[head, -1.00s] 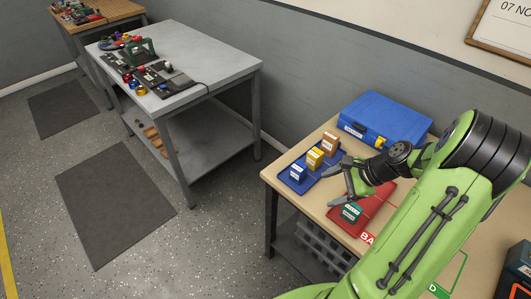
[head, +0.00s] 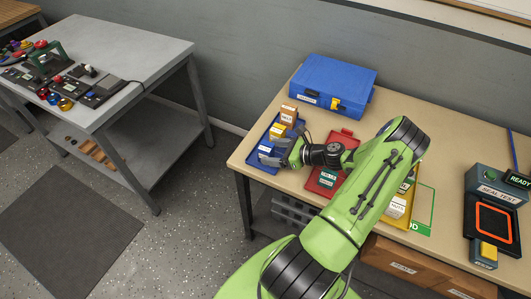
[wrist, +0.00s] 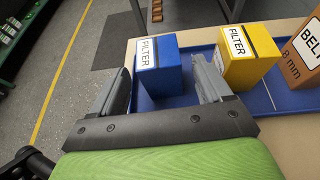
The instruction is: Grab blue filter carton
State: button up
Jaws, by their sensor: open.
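The blue filter carton (wrist: 160,68) stands upright on a blue tray (wrist: 265,102), its white FILTER label showing in the wrist view. My gripper (wrist: 168,78) is open, with one finger to each side of the blue carton; the right finger is close to it and I cannot tell whether either touches. In the head view the blue carton (head: 265,149) sits at the near end of the tray, just left of my gripper (head: 284,154). A yellow filter carton (wrist: 248,55) and a brown belt carton (wrist: 303,57) stand in the same tray.
A red tray (head: 318,185) lies right of the blue tray, partly under my arm. A blue case (head: 332,84) stands behind. A seal test device (head: 490,190) is at the right. A grey table (head: 130,62) stands apart at left.

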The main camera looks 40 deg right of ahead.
aim_at(262, 150)
jog(key=x, duration=0.5)
jog(key=shift+w, duration=0.1)
jog(key=shift+r, duration=0.1)
